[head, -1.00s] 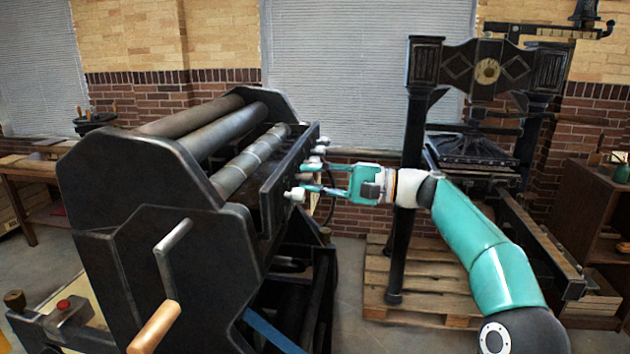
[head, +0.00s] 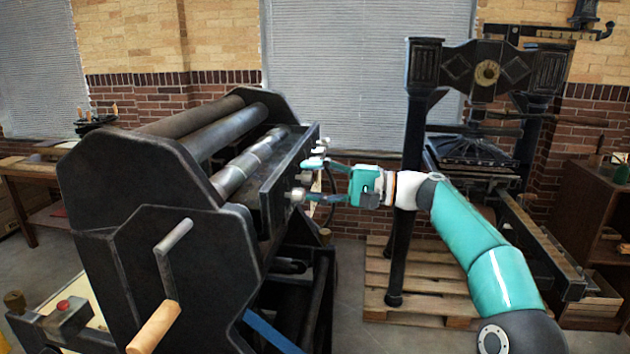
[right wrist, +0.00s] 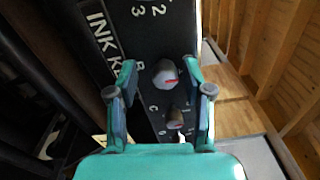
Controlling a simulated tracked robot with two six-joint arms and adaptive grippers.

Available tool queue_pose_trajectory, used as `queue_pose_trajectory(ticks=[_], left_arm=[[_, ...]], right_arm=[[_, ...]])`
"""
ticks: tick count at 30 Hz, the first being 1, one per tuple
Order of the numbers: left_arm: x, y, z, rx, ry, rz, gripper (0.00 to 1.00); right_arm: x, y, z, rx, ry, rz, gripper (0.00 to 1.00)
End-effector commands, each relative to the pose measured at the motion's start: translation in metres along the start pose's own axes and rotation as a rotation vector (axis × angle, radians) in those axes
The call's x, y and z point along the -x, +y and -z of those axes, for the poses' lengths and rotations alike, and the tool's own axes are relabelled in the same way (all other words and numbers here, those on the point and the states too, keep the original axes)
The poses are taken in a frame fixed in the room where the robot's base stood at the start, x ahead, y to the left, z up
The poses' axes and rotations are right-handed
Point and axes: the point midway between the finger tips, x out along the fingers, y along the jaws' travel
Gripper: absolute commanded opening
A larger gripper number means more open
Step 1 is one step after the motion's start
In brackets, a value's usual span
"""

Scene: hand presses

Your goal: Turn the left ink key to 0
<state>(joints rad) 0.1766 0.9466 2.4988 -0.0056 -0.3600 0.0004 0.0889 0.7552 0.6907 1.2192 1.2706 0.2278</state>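The ink keys are small pale knobs on the dark side panel (head: 285,180) of the press, one at the near end (head: 297,195) and several further back. In the right wrist view, one grey knob with a red mark (right wrist: 165,73) and a smaller one (right wrist: 178,121) show on the panel lettered "INK K". My right gripper (head: 313,179) is open, its teal fingers pointing at the panel. In the right wrist view its fingertips (right wrist: 160,82) stand on either side of the larger knob, apart from it. I cannot tell which knob is the left key. My left gripper is not in view.
The press body (head: 160,240) with its rollers fills the left, with a wooden-handled crank (head: 155,325) in front. A second black press (head: 400,200) stands on a pallet (head: 430,290) behind my right arm. A wooden cabinet (head: 590,220) is at the far right.

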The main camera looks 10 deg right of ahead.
Motion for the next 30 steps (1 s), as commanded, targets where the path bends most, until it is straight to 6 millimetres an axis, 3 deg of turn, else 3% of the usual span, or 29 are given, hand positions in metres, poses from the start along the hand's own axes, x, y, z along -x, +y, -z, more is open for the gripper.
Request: queue_pose_trajectory(ticks=[11,24,30], left_arm=[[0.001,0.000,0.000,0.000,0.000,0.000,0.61],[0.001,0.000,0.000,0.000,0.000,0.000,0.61],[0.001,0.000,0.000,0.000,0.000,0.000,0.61]], right_arm=[[0.013,-0.003,0.001,0.002,0.006,0.004,0.50],[0.095,0.000,0.001,0.001,0.005,0.002,0.50],[0.117,0.000,0.001,0.001,0.003,0.001,0.50]])
